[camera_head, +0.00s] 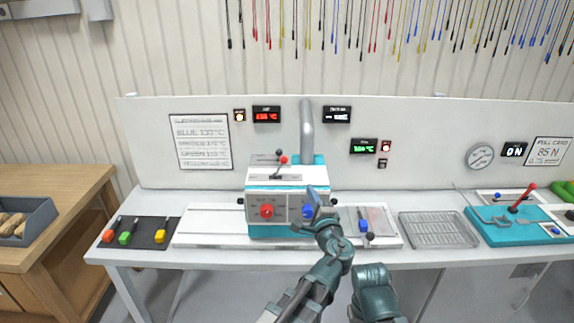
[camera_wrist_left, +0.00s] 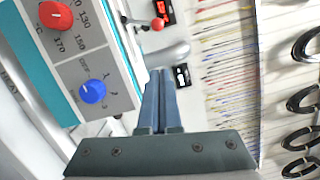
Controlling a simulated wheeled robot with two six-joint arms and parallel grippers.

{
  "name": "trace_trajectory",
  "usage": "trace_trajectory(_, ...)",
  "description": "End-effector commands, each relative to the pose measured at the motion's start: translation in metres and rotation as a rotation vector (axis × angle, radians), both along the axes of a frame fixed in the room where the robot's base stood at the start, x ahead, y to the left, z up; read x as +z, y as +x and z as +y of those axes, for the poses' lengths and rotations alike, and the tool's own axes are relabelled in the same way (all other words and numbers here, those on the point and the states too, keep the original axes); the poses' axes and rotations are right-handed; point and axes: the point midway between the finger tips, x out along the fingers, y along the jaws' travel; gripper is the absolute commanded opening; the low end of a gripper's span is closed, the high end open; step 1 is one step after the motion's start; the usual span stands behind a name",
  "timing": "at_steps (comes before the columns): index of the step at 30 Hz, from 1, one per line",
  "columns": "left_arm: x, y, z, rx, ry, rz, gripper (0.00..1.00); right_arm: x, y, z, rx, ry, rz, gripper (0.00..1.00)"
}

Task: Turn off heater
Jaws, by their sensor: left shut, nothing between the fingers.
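The heater (camera_head: 285,173) is a teal and white box in the middle of the bench. Its front panel has a red knob (camera_head: 267,211) on the left and a blue knob (camera_head: 308,211) on the right. In the left wrist view the red knob (camera_wrist_left: 55,15) has temperature numbers around it, and the blue knob (camera_wrist_left: 93,91) has a small marked scale with a white pointer line. My left gripper (camera_head: 313,190) is in front of the panel's right side. In the wrist view its shut, empty fingers (camera_wrist_left: 158,75) are beside the blue knob, apart from it. My right gripper is not in view.
A red-balled lever (camera_head: 283,159) stands on top of the heater. A grey pipe (camera_head: 307,125) rises behind it. Lit displays (camera_head: 266,115) are on the back panel. A wire tray (camera_head: 437,230) and a teal pull tester (camera_head: 510,218) stand right; coloured-handled tools (camera_head: 125,237) lie left.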

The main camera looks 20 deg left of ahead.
Motion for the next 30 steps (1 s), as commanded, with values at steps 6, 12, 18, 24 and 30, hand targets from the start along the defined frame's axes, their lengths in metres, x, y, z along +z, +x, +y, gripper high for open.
trace_trajectory(6,0.0,0.0,0.0,0.001,-0.001,0.0,0.0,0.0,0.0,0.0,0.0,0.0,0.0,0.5)
trace_trajectory(12,0.0,0.013,0.006,0.002,-0.003,0.0,0.0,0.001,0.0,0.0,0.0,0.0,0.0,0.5)
trace_trajectory(18,0.002,0.048,0.024,0.005,-0.004,0.0,0.0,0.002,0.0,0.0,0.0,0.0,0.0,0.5)
trace_trajectory(24,0.004,0.084,0.043,0.003,-0.004,0.001,0.0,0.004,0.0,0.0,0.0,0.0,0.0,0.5)
trace_trajectory(30,0.008,0.095,0.068,0.004,-0.004,0.0,0.0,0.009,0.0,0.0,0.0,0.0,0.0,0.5)
